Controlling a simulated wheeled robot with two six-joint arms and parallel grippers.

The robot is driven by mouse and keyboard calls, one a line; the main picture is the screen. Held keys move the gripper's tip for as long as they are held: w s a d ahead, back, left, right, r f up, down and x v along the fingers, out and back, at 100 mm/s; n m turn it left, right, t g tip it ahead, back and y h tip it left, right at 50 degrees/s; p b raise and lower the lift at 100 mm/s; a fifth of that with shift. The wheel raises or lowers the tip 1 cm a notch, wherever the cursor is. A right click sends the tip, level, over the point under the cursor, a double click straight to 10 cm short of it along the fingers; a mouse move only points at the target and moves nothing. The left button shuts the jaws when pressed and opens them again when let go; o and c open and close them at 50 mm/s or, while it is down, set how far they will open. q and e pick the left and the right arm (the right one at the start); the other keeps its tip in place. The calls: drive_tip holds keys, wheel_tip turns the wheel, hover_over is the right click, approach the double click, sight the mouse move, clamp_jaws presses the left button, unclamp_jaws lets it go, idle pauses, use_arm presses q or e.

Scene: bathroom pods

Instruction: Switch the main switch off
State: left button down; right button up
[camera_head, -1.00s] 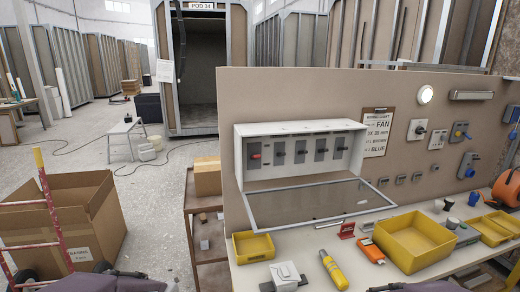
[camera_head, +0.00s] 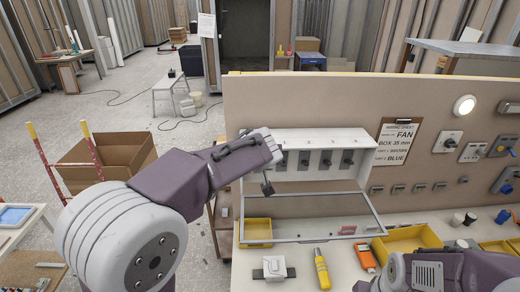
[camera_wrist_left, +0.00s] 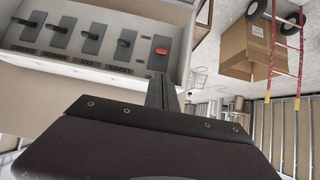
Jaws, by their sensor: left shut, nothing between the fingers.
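The electrical box (camera_head: 320,138) is white and open on the panel board, with its clear-windowed lid (camera_head: 372,222) folded down. Its row of switches shows upside down in the left wrist view, several with black levers (camera_wrist_left: 127,38) and one, at the right end, with a red lever (camera_wrist_left: 161,50). In the head view my left wrist covers the red lever. My left gripper (camera_wrist_left: 162,90) is shut and empty, its fingertips just below the red lever in the wrist picture. I cannot tell whether they touch it. My right forearm shows at bottom right; its gripper is out of view.
The workbench below holds yellow bins (camera_head: 408,240), a yellow-handled tool (camera_head: 322,270), an orange device (camera_head: 365,257) and a white socket box (camera_head: 274,268). A wiring sheet (camera_head: 393,143) hangs right of the electrical box. A cardboard box (camera_head: 108,155) stands on the floor at left.

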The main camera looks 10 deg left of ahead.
use_arm(q)
drive_tip(key=p+x, duration=0.2)
drive_tip(key=x, duration=0.8)
drive_tip(key=shift+f, duration=0.15)
